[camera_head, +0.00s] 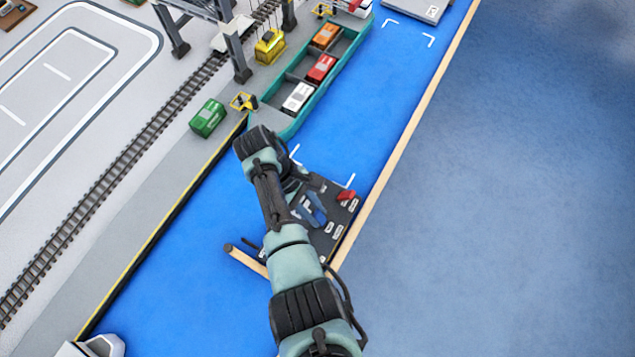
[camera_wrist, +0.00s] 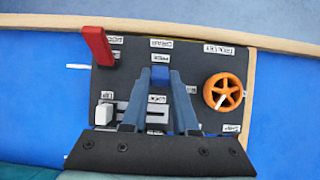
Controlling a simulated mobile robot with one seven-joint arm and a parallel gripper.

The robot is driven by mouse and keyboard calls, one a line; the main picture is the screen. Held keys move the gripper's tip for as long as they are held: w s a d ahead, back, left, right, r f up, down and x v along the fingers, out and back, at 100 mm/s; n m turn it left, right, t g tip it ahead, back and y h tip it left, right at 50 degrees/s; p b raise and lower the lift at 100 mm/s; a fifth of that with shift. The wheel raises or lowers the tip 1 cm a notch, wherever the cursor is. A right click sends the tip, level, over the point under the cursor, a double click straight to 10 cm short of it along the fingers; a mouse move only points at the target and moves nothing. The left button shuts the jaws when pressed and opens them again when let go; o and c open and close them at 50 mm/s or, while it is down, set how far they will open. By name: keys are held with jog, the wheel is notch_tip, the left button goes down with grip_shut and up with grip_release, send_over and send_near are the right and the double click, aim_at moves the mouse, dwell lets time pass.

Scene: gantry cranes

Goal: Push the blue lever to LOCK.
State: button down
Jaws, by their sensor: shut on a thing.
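The dark control panel (camera_wrist: 190,62) lies below my gripper in the wrist view. The blue lever (camera_wrist: 160,73) stands at the middle of the panel, between my fingertips. My gripper (camera_wrist: 160,78) is shut on it, with one finger on either side. The fingers and the palm cover part of the lever's slot. Small white labels (camera_wrist: 157,98) sit beside the slot; their words are too small to read surely. In the head view my gripper (camera_head: 311,209) is over the panel (camera_head: 322,240), and my arm hides part of both; I cannot make out the blue lever there.
A red lever (camera_wrist: 97,45) stands at the panel's upper left, a white knob (camera_wrist: 104,114) at its lower left, and an orange wheel (camera_wrist: 223,92) at its right. A wooden edge (camera_head: 400,150) runs beside the panel.

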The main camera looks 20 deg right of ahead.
jog(key=shift+w+g+b, duration=0.1)
jog(key=shift+g+b, duration=0.2)
jog(key=shift+b, duration=0.05)
dwell(0.3)
jog(key=c, duration=0.7)
grip_release()
jog(key=shift+f, duration=0.1)
jog(key=v, duration=0.4)
jog(key=p+v, duration=0.1)
jog(key=v, duration=0.3)
jog(key=p+v, duration=0.1)
jog(key=v, duration=0.4)
jog(key=shift+a+f, duration=0.1)
jog(key=shift+a, duration=0.15)
